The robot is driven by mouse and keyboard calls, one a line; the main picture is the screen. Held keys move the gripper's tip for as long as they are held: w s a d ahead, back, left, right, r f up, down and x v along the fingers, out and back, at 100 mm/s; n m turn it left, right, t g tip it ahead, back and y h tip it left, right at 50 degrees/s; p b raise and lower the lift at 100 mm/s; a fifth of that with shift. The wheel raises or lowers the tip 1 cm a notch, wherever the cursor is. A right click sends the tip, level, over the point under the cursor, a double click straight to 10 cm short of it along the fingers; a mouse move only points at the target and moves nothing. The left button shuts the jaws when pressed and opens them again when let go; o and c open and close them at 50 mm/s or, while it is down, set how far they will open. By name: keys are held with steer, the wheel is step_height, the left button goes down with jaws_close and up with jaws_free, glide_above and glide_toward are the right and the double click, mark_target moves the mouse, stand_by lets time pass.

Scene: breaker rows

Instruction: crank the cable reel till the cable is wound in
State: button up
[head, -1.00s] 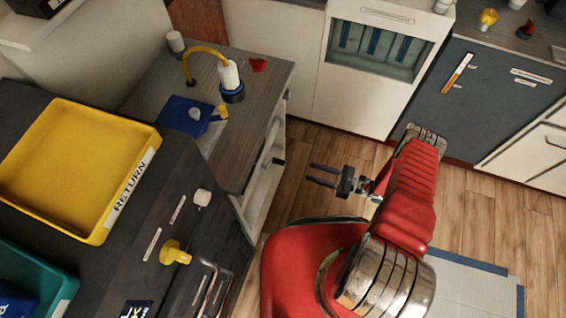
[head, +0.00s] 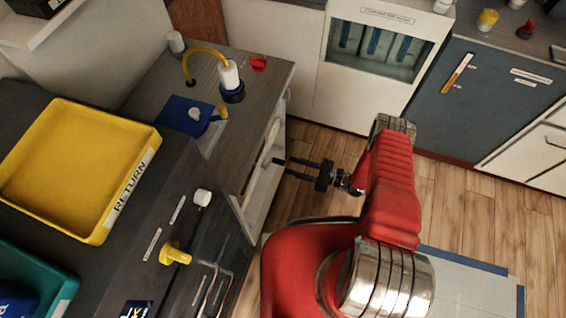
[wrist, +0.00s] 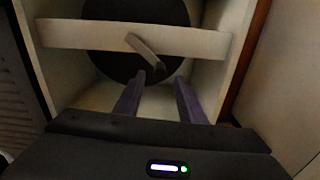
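A dark round cable reel (wrist: 115,68) sits inside a pale open-fronted housing, partly hidden by a cream crossbar (wrist: 75,33) in the wrist view. A short grey crank handle (wrist: 143,49) sticks out past the crossbar. My gripper (wrist: 160,76) is open, its two dark fingers pointing at the reel, with the handle's end just beyond and between the fingertips. In the head view my gripper (head: 281,166) is at the front of the pale cabinet (head: 262,190). I cannot tell whether a finger touches the handle. No cable is clearly seen.
A grey counter (head: 262,82) tops the cabinet, with a blue box (head: 180,116) and a yellow hose on it. A dark bench with a yellow return tray (head: 75,165) and a yellow knob (head: 174,253) stands at left. Wooden floor (head: 325,145) is clear beyond my arm.

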mark_target(283, 163)
steer(key=shift+x, duration=2.65)
jaws_close()
